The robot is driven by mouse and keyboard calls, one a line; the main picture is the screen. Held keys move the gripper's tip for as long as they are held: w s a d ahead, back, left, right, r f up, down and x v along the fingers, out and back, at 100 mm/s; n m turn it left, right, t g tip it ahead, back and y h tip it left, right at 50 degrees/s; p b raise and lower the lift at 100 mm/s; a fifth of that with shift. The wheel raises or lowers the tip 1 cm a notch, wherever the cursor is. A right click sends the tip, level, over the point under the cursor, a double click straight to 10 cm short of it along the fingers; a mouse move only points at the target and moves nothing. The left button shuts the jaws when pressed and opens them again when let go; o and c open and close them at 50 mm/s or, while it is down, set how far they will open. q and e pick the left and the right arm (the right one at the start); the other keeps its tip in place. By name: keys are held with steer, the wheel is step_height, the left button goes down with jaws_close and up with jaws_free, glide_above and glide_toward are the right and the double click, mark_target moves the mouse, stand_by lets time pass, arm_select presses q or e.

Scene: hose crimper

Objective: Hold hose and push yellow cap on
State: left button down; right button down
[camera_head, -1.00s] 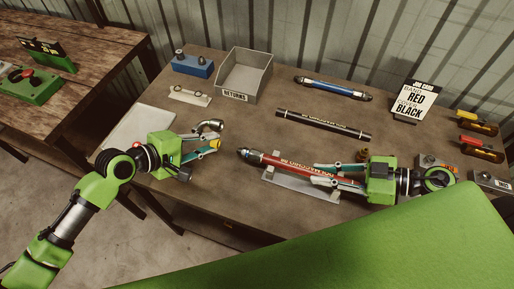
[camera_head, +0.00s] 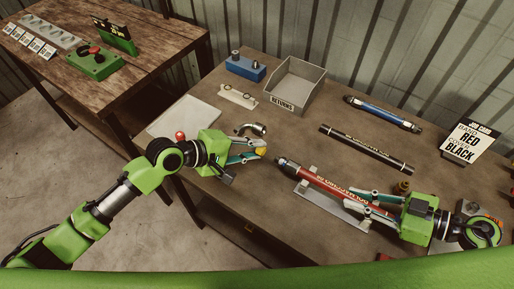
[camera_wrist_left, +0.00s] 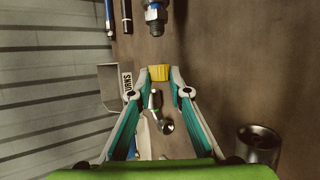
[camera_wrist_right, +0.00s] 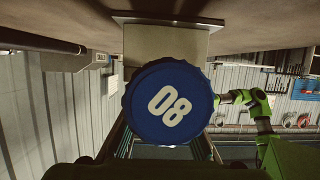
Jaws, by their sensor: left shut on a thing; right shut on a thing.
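The red hose (camera_head: 335,188) with pale lettering lies lengthwise above a grey bracket (camera_head: 322,209). My right gripper (camera_head: 364,201) is shut on it towards its right end. In the right wrist view a round blue cap marked 08 (camera_wrist_right: 168,102) faces the camera and hides the fingertips. The hose's left end has a dark metal fitting (camera_head: 283,164), also seen in the left wrist view (camera_wrist_left: 155,18). My left gripper (camera_head: 259,151) is shut on the yellow cap (camera_wrist_left: 160,73). The cap is in front of the fitting, roughly in line, with a small gap between them.
A curved metal fitting (camera_head: 252,129) lies behind my left gripper. The RETURNS bin (camera_head: 283,104), a blue block (camera_head: 245,67), a black hose (camera_head: 365,149), a blue hose (camera_head: 382,113) and a job card (camera_head: 469,137) stand further back. A brass part (camera_head: 402,187) is near my right gripper.

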arm_select(q)
steer(key=shift+s+d, duration=0.7)
steer(key=shift+d, duration=0.2)
steer(key=shift+s+d, duration=0.75)
steer(key=shift+d, duration=0.2)
stand_by(1.1)
steer(key=shift+s+d, duration=0.2)
steer(key=shift+d, duration=0.1)
steer(key=c, duration=1.8)
jaws_free()
steer(key=shift+a+r, duration=0.1)
steer(key=shift+a, duration=0.05)
steer(key=v, duration=1.1)
steer(key=shift+s+a+r, duration=0.15)
steer(key=shift+a, duration=0.15)
arm_select(e)
steer(key=c, duration=1.8)
jaws_free()
steer(key=shift+c, duration=0.2)
